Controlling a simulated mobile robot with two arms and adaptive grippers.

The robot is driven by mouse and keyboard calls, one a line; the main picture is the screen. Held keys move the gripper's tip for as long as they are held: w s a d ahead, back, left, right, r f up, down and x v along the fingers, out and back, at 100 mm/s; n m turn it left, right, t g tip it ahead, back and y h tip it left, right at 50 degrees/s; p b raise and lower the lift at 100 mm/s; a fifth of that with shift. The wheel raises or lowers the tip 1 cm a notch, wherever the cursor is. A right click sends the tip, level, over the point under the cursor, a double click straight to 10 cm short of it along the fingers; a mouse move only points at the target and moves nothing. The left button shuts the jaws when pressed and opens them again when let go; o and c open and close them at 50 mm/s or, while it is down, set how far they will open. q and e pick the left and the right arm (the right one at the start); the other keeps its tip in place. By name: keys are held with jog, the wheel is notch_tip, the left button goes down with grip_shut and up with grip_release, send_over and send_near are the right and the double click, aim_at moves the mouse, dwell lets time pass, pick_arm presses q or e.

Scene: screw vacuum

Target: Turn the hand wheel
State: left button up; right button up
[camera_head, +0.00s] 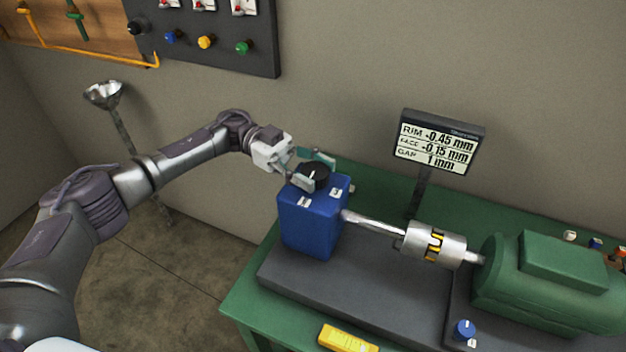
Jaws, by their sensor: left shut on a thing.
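The black hand wheel (313,172) sits on top of a blue box-shaped unit (306,225) at the left end of the bench. My left gripper (312,170) reaches in from the left and is shut on the hand wheel, with one teal finger on the far side and one on the near side. The fingers cover part of the wheel's rim. My right gripper does not show.
A shaft and silver coupling (434,243) join the blue unit to a green motor (540,283). A display (438,141) stands behind. A yellow device (346,339) and blue knob (464,329) are at the front. A switch panel (215,30) hangs on the wall.

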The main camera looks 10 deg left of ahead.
aim_at(303, 166)
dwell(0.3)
pick_arm(q)
jog(key=o, duration=1.2)
jog(key=shift+d, duration=0.1)
jog(key=shift+c, duration=0.2)
jog(key=v, duration=0.7)
jog(key=shift+w+a, duration=0.2)
jog(key=shift+s, duration=0.1)
